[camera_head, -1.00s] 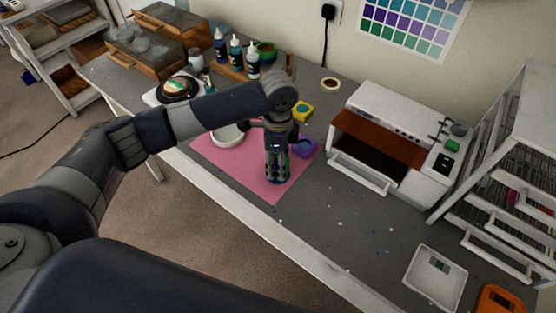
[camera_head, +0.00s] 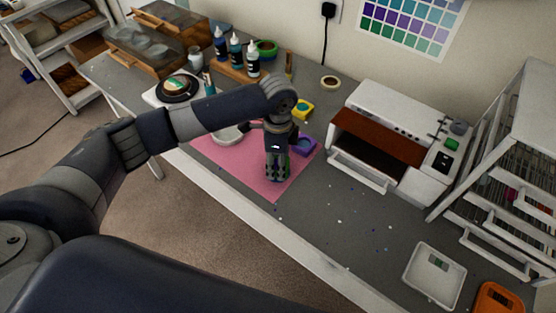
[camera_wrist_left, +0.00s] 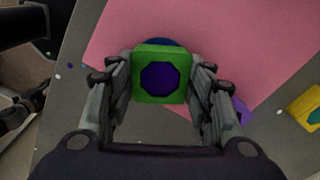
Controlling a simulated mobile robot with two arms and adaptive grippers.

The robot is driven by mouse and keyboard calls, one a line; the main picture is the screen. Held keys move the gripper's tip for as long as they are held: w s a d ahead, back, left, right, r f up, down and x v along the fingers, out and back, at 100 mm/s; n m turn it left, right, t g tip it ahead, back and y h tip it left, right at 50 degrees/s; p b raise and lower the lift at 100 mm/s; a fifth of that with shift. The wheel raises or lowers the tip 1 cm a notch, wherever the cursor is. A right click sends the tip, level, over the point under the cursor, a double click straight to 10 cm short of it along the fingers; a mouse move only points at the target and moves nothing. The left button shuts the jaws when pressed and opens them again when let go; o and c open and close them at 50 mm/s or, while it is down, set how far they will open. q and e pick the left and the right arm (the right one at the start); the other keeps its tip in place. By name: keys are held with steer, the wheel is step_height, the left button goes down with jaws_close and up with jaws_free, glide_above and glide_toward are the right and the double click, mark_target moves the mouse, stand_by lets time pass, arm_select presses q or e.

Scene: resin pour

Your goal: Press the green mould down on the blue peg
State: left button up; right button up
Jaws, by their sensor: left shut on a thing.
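The green mould (camera_wrist_left: 141,91) is a square block with an octagonal opening, dark blue-purple inside. It sits between the fingers of my left gripper (camera_wrist_left: 160,88), which is shut on it. A blue rounded edge (camera_wrist_left: 160,42) shows just behind the mould in the left wrist view, perhaps the blue peg. I cannot tell how far the peg goes into the mould. In the head view my left gripper (camera_head: 277,172) points down over the pink mat, and its fingers mostly hide the mould. My right gripper is not in view.
The pink mat (camera_head: 232,166) lies on the grey table. A purple mould (camera_head: 305,146) and a yellow mould (camera_head: 303,108) stand right of my gripper. A white oven (camera_head: 385,135) is further right. Bottles (camera_head: 235,52) stand at the back.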

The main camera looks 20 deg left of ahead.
arm_select(q)
steer(key=shift+f, duration=0.65)
stand_by(1.2)
steer(key=o, duration=1.1)
steer(key=shift+c, duration=0.2)
steer(key=o, duration=0.6)
step_height(320, 180, up, 8)
steer(key=p, duration=0.9)
